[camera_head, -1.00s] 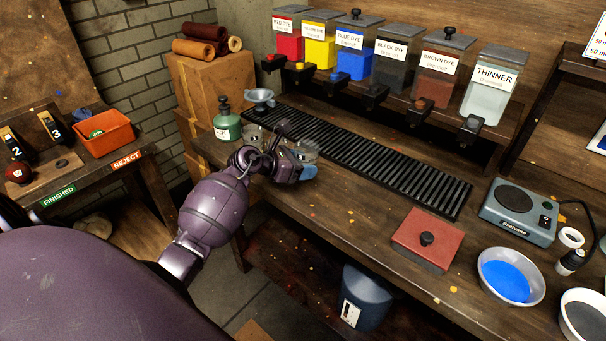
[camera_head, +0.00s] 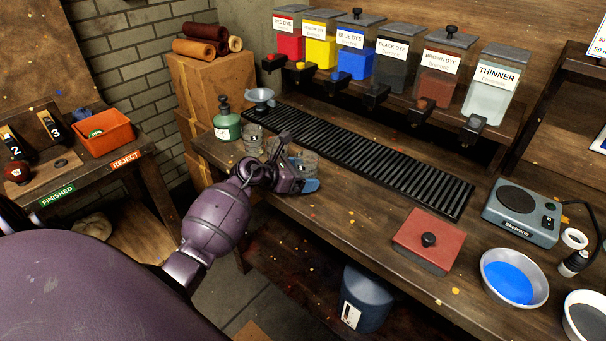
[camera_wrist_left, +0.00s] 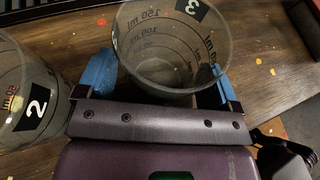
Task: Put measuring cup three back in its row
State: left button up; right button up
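Measuring cup three (camera_wrist_left: 170,50) is a clear cup with a black "3" label. In the left wrist view it stands between the two blue fingertips of my left gripper (camera_wrist_left: 160,85), which lie against its opposite sides. In the head view, my left gripper (camera_head: 300,178) holds this cup (camera_head: 308,161) at the bench's left end. I cannot tell whether its base touches the bench. Measuring cup two (camera_wrist_left: 30,95) stands left of it in the wrist view. Another clear cup (camera_head: 252,139) stands by the green bottle. My right gripper is not in view.
A black ribbed drip grate (camera_head: 380,165) runs behind the cups, below the dye dispensers. A green pump bottle (camera_head: 227,122) and a small grey funnel-like dish (camera_head: 261,97) stand at the left end. A red lidded block (camera_head: 425,252) lies to the right; bare bench lies between.

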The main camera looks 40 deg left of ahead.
pick_arm(q)
jog(key=shift+r, duration=0.25)
jog(key=v, duration=1.2)
jog(key=s+d+f+m+y, duration=0.3)
jog(key=s+d+f+m, duration=0.5)
jog(key=m, duration=0.7)
jog(key=s+d+f+m+g+y, duration=0.1)
jog(key=s+d+f+m+y, duration=0.2)
jog(key=s+d+f+m, duration=0.5)
jog(key=s+f+m, duration=0.2)
jog(key=s+m, duration=0.2)
jog(key=m, duration=0.4)
jog(key=shift+d+p, duration=0.25)
jog(key=shift+p, duration=0.05)
jog(key=shift+s, duration=0.1)
